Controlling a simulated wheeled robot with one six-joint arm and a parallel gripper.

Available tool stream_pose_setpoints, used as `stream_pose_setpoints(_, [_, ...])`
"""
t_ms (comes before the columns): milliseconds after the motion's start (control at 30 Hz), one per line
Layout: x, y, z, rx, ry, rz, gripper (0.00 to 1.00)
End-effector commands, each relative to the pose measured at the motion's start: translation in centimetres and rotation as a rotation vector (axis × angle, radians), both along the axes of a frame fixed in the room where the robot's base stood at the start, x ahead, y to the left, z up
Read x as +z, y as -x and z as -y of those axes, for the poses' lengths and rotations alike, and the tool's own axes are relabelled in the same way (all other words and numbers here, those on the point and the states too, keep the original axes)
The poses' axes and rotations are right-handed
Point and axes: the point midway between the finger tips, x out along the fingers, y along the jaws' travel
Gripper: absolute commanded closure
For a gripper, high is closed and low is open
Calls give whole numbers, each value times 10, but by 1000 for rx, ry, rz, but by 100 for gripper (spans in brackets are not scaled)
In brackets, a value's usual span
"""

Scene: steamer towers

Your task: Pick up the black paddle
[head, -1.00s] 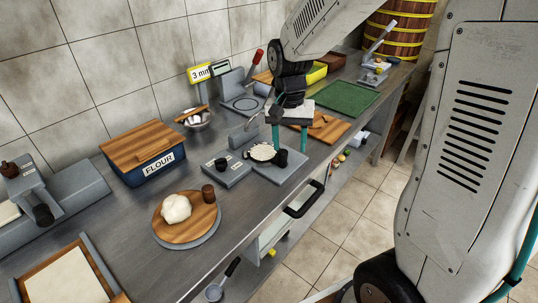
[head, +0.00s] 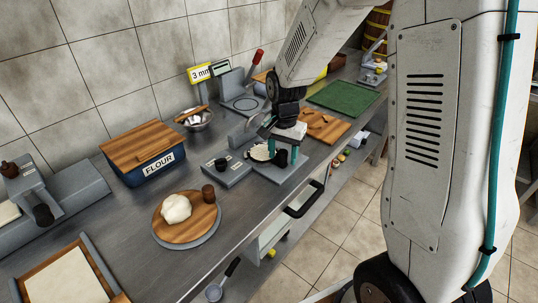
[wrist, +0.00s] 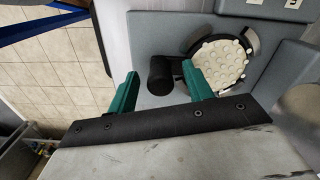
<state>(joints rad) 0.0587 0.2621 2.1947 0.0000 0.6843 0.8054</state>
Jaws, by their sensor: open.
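The black paddle appears to be the dark piece around and under a pale, dimpled round disc on a grey block; its black upright grip (wrist: 160,75) stands beside the disc (wrist: 220,62). How grip and disc join is hidden by a finger. In the head view the grip (head: 282,158) shows at the disc's right (head: 261,152). My gripper (wrist: 159,78) is open, its teal fingers on either side of the grip, with gaps visible in the wrist view. In the head view my gripper (head: 281,151) is low over the block.
A grey block with a black knob (head: 220,164) stands to the left. A wooden board (head: 324,128) lies behind to the right. A round board (head: 184,228) with dough and a brown cup is at the front left. The counter edge and a black drawer handle (head: 304,200) are close by.

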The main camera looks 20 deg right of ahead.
Motion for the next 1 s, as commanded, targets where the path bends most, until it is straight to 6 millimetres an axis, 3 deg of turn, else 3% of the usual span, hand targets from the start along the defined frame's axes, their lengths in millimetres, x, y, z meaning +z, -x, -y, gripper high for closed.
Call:
stream_pose_setpoints(167, [0, 0, 0, 0, 0, 0, 49])
stream_pose_setpoints(300, [0, 0, 0, 1, 0, 0, 88])
stream_pose_setpoints(367, [0, 0, 0, 1, 0, 0, 100])
stream_pose_setpoints(767, [5, 0, 0, 1, 0, 0, 100])
stream_pose_setpoints(1000, [31, -1, 0, 0, 0, 4, 100])
